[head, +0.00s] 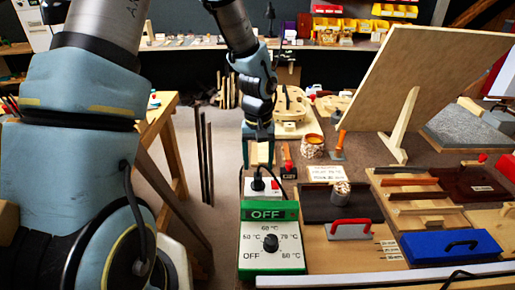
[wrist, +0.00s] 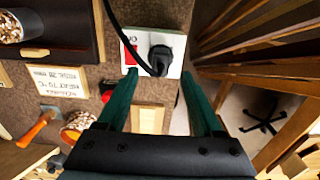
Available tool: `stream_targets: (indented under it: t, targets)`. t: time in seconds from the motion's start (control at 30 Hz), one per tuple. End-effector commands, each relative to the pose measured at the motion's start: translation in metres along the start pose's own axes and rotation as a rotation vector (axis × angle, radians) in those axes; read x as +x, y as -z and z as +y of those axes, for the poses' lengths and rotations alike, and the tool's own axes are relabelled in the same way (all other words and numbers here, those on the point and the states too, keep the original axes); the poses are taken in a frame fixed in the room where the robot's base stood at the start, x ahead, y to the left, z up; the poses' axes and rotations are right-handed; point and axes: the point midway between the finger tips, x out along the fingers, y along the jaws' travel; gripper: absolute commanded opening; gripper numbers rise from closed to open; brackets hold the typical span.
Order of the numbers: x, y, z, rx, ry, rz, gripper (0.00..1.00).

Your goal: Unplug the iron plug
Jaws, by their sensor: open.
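The black iron plug (head: 258,184) sits in a white socket (head: 272,187) with a red switch, behind the green-and-white control box (head: 270,250) that reads OFF. The wrist view shows the plug (wrist: 160,59) in the socket (wrist: 176,42), with its black cord curving up and left. My gripper (head: 260,163) is open and empty, just beyond the plug in the head view. In the wrist view its two green fingers (wrist: 159,76) are spread, their tips just below the plug and to either side of it. I see no contact with the plug.
Right of the box are a dark board (head: 318,205), a red-handled tool (head: 350,228) and a blue block (head: 450,246). An orange-handled brush (head: 338,145) and a jar (head: 312,147) stand farther back. A large tilted panel (head: 420,75) rises at the right.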

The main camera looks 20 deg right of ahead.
Motion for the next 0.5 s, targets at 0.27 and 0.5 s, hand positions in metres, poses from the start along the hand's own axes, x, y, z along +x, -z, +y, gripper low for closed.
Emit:
stream_targets:
  t: [0.27,0.5]
  targets:
    - [0.044,-0.001,0.000,0.001,0.002,-0.003,0.68]
    - [0.060,-0.001,0.000,0.001,0.001,0.000,0.68]
